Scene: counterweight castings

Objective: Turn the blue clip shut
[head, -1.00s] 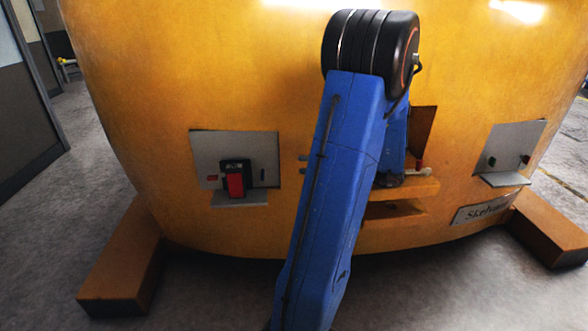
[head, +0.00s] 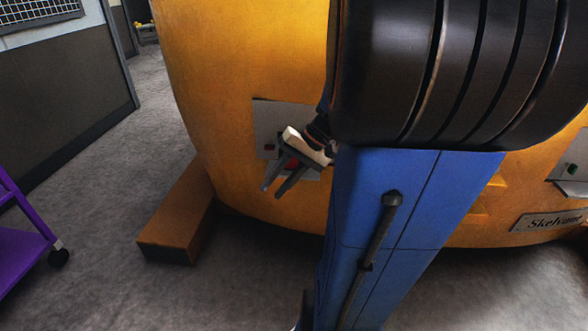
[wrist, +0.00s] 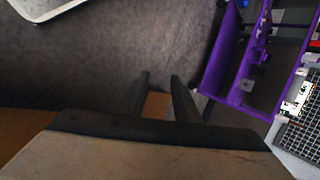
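No blue clip can be made out in either view. The large yellow casting (head: 235,60) fills the middle of the head view. A grey plate (head: 268,118) on its left side is partly hidden by my gripper and arm, with a bit of red showing behind the gripper. My gripper (head: 273,190) is in front of this plate, tilted, its fingers pointing down and left. In the wrist view my gripper (wrist: 159,77) shows two dark fingers apart with nothing held between them. A second grey plate (head: 572,185) with a green part is at the right edge.
A brown foot block (head: 180,215) juts out at the casting's lower left. A purple cart (head: 22,250) stands at the far left and also shows in the wrist view (wrist: 240,85). A nameplate (head: 548,222) is at lower right. Grey floor lies open between cart and casting.

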